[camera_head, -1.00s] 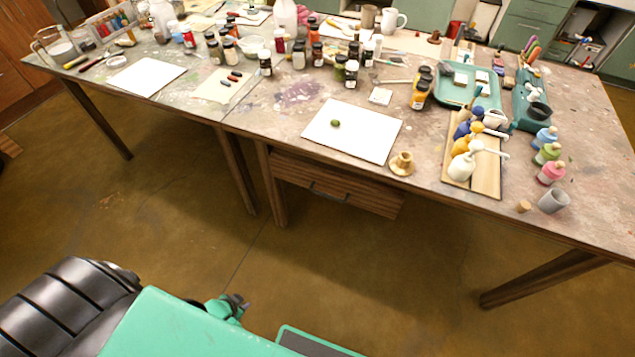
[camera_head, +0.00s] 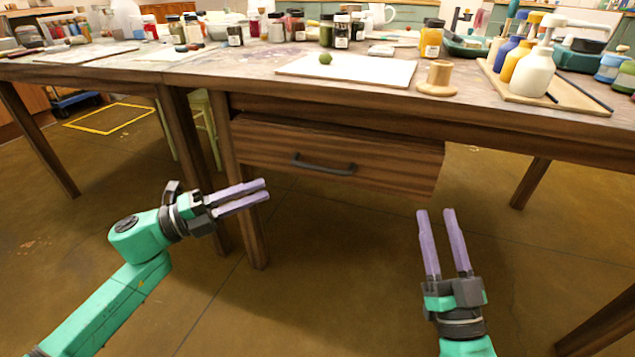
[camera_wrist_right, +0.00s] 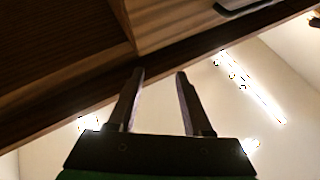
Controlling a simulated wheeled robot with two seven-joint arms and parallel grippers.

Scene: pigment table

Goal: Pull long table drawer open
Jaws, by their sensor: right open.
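The long wooden table (camera_head: 480,135) has a brown wood drawer (camera_head: 390,168) under its top, with a dark bar handle (camera_head: 323,165) on the front. My right gripper (camera_head: 436,212) is below the drawer's right end, open and empty, fingers pointing up in the picture. In the right wrist view its fingers (camera_wrist_right: 160,72) are below wood, and a dark bar, apparently the handle (camera_wrist_right: 245,5), shows at the top.
A wooden table leg (camera_head: 247,215) stands between my left gripper and the space under the drawer. The tabletop holds a white sheet (camera_head: 375,70), a wooden holder (camera_head: 437,80), pump bottles (camera_head: 532,75) and several jars. The floor in front is clear.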

